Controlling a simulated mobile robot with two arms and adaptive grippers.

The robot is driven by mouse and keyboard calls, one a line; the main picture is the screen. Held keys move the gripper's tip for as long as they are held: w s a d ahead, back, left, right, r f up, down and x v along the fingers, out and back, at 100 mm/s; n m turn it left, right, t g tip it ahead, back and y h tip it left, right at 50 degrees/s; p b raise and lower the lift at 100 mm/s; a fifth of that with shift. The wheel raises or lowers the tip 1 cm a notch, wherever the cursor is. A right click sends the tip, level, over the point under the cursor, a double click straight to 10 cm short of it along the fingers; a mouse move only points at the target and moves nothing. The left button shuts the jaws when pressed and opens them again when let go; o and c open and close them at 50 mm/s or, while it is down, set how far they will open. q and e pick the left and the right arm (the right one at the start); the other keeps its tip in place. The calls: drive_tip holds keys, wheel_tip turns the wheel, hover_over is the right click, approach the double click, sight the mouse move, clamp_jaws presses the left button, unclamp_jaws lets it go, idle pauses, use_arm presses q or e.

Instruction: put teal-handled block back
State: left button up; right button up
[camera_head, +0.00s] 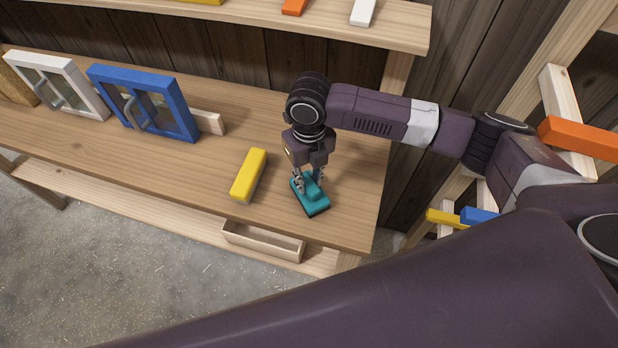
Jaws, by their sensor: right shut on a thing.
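The teal-handled block (316,207) is at the right end of the wooden workbench, near its front edge. It has a teal body with a dark base, and I cannot tell whether the base touches the bench top. My right gripper (309,188) points down from above and is shut on the block's handle. The fingers partly cover the handle. A large purple arm link of mine crosses the lower right of the picture. My left gripper is not in view.
A yellow block (249,175) lies just left of the teal block on the workbench (180,160). A blue framed window (143,102) and a white one (57,84) stand at the left. A shelf (330,22) runs above.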

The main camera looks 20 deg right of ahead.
sight(309, 180)
drive_tip(key=o, duration=1)
drive_tip(key=shift+f, duration=0.1)
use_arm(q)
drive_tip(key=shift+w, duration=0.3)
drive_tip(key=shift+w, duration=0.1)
use_arm(e)
drive_tip(key=shift+r+b, duration=0.3)
drive_tip(key=shift+r, duration=0.25)
use_arm(q)
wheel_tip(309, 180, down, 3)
drive_tip(key=b, duration=0.3)
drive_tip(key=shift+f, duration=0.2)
use_arm(e)
wheel_tip(309, 180, up, 11)
drive_tip(key=shift+w, duration=0.1)
drive_tip(key=shift+f, duration=0.1)
